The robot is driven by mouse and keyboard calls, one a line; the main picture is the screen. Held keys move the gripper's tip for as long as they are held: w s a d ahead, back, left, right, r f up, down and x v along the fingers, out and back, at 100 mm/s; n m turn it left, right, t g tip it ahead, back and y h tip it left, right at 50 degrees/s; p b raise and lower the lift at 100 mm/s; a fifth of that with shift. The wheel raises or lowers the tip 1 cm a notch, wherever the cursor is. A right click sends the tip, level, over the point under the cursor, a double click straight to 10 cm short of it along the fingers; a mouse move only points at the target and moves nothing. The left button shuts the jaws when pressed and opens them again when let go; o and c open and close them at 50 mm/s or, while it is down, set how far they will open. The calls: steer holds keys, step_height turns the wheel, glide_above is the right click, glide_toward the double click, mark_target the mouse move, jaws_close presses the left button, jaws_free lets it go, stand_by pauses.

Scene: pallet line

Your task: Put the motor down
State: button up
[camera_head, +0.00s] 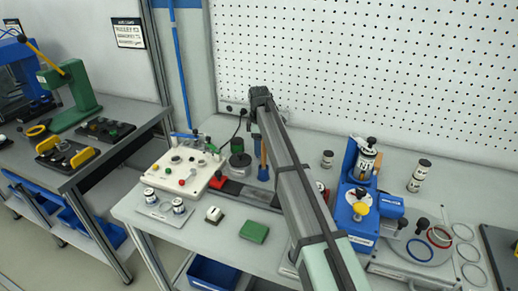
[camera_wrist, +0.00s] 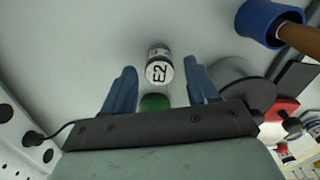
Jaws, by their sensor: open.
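In the wrist view a small cylinder with a white face marked E2 (camera_wrist: 158,70), likely the motor, stands on the pale bench between my gripper's (camera_wrist: 160,78) two blue fingers. The fingers are spread, with visible space on both sides of it. A rounded green part (camera_wrist: 155,102) shows below it, close to the palm; I cannot tell whether it belongs to the cylinder. In the head view my arm hides the fingers and probably this cylinder.
A blue cup with a brown-handled tool (camera_wrist: 258,22) is beside the gripper. A red part (camera_head: 218,181), a white fixture (camera_head: 184,168) and a green block (camera_head: 254,232) lie left of my arm. A blue press (camera_head: 348,205) stands right. The pegboard (camera_head: 370,70) bounds the back.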

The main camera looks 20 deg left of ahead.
step_height(320, 180, up, 10)
stand_by(0.4)
stand_by(0.3)
